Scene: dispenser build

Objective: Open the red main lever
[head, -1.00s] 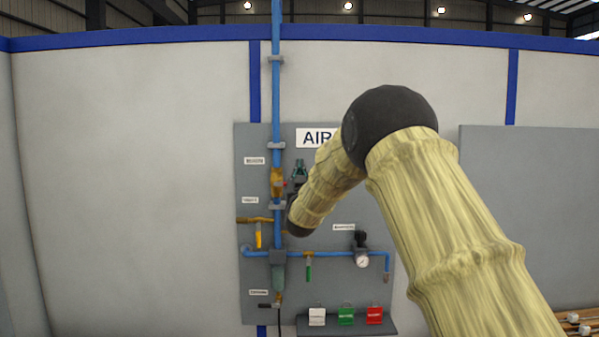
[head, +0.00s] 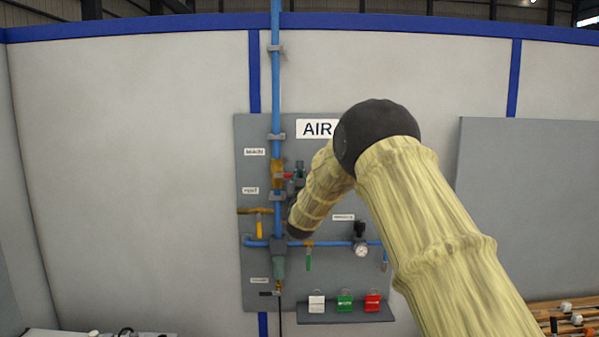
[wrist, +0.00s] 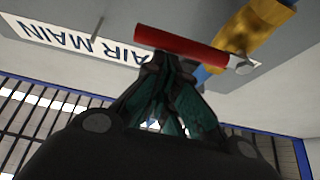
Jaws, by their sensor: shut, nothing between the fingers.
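The red main lever (wrist: 180,45) shows in the wrist view as a red bar joined to a brass valve (wrist: 250,38). In the head view the brass valve (head: 278,173) sits on the vertical blue pipe beside the MAIN label, and the lever (head: 287,176) is a small red patch at its right. My gripper (wrist: 160,62) is shut and empty, its dark teal fingertips right at the lever's side. Whether they touch it I cannot tell. In the head view my gripper (head: 299,168) is just right of the valve, partly hidden by my arm.
A grey panel (head: 250,290) carries blue pipes, a yellow lever (head: 259,228), a green lever (head: 308,262) and a gauge (head: 361,250). White, green and red tags (head: 372,302) stand on a shelf below. The wall left of the panel is clear.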

